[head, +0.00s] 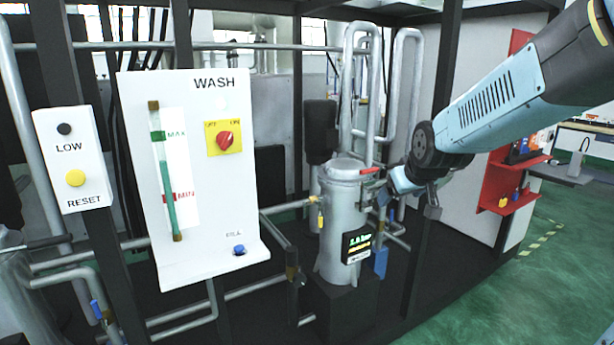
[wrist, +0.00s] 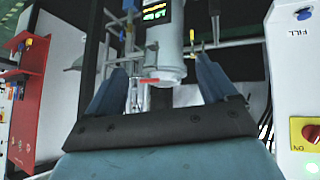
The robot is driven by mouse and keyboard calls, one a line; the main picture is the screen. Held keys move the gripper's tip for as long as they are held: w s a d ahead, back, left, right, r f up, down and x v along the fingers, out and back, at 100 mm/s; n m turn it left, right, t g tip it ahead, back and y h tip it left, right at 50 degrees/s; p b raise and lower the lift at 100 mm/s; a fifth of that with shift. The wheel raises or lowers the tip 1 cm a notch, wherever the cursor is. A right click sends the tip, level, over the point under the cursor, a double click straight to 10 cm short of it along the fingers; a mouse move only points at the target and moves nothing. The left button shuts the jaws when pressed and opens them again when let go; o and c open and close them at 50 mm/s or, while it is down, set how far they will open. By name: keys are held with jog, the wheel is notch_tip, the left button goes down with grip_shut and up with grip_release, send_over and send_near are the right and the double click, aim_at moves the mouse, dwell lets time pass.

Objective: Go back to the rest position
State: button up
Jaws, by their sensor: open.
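My gripper (head: 380,192) reaches in from the right in the head view, at the right side of a grey cylindrical tank (head: 343,235). In the wrist view, which is upside down, my gripper (wrist: 160,72) shows two blue fingers spread apart with nothing held between them. The tank (wrist: 172,45) and its red lever (wrist: 165,84) appear beyond the gap between the fingers. In the head view the red lever (head: 371,171) sits at the tank's top right. I cannot tell whether the fingers touch the tank.
The white WASH panel (head: 185,110) with a red knob stands left of the tank, beside a LOW/RESET box (head: 70,160). Pipes and dark posts surround the tank. A red shelf (head: 508,190) stands at right. Green floor (head: 480,300) is open at front right.

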jog(key=s+d+r+m+g, duration=0.1)
jog(key=s, duration=1)
jog(key=s+r+m+g, duration=0.1)
jog(key=s+m, duration=0.1)
jog(key=s, duration=0.9)
jog(key=shift+s+d+r+g+h, duration=0.3)
jog(key=shift+s+d+r+g, duration=0.05)
jog(key=shift+s+r+g, duration=0.05)
